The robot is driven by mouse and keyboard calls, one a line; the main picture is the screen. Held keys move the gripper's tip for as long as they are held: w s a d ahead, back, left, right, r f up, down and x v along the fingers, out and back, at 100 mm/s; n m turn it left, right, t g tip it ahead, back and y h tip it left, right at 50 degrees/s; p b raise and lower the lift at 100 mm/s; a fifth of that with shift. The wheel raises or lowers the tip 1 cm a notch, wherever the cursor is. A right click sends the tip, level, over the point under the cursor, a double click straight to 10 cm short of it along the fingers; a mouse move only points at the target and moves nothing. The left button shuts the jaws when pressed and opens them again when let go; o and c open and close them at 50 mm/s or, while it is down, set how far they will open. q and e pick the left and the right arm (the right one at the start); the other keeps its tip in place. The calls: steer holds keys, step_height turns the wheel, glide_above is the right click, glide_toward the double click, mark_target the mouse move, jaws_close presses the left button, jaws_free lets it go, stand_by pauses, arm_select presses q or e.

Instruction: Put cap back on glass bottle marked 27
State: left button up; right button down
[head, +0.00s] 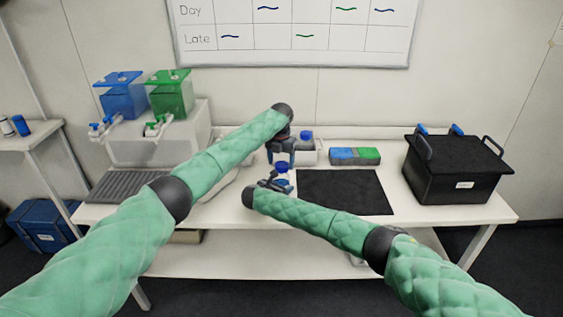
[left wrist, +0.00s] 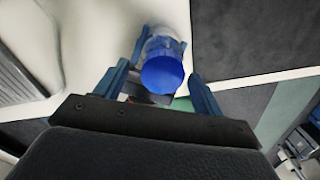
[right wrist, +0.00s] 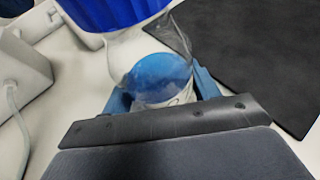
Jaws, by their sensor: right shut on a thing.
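A clear glass bottle with blue liquid (right wrist: 160,78) is held in my right gripper (right wrist: 162,92); its mark is not readable. In the head view the bottle (head: 283,182) is upright beside my right gripper (head: 270,182), left of the black mat. A blue cap (head: 282,167) is at its top, and it also shows in the left wrist view (left wrist: 162,75). Whether the cap is seated on the neck I cannot tell. My left gripper (head: 282,157) is just above the cap. Its fingers (left wrist: 167,85) are open on either side of the cap, with gaps visible.
A black mat (head: 345,192) lies right of the bottle. Behind are a white tray (head: 305,155) with a blue-capped bottle (head: 306,136) and a blue-green box (head: 355,156). A black lidded box (head: 455,175) stands right. Blue (head: 122,97) and green (head: 170,94) tanks stand left.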

arm_select(q)
steer(key=shift+r, duration=2.25)
steer(key=shift+d, duration=0.1)
steer(key=shift+c, duration=0.4)
